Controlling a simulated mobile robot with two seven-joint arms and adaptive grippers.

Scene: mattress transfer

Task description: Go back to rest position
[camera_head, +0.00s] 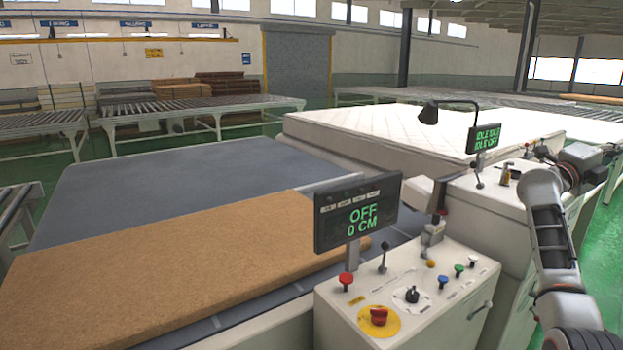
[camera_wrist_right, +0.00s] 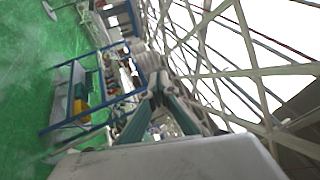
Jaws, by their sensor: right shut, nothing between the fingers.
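My right arm (camera_head: 555,245) comes in at the right edge of the head view and bends up beside the far control console. In the right wrist view my right gripper (camera_wrist_right: 157,92) is shut and empty, its fingers held together in the air. The wrist camera looks toward the roof frame and green floor, tilted. My left arm and gripper are not in the head view. A quilted white mattress (camera_head: 370,137) lies on the far table, apart from my gripper. A brown sheet (camera_head: 150,275) lies on the grey bed (camera_head: 190,175) at the left.
The near control console (camera_head: 395,300) carries a screen reading OFF 0 CM (camera_head: 358,212), buttons and levers. Roller conveyors (camera_head: 200,107) stand behind. Green floor (camera_head: 600,240) is open at the right.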

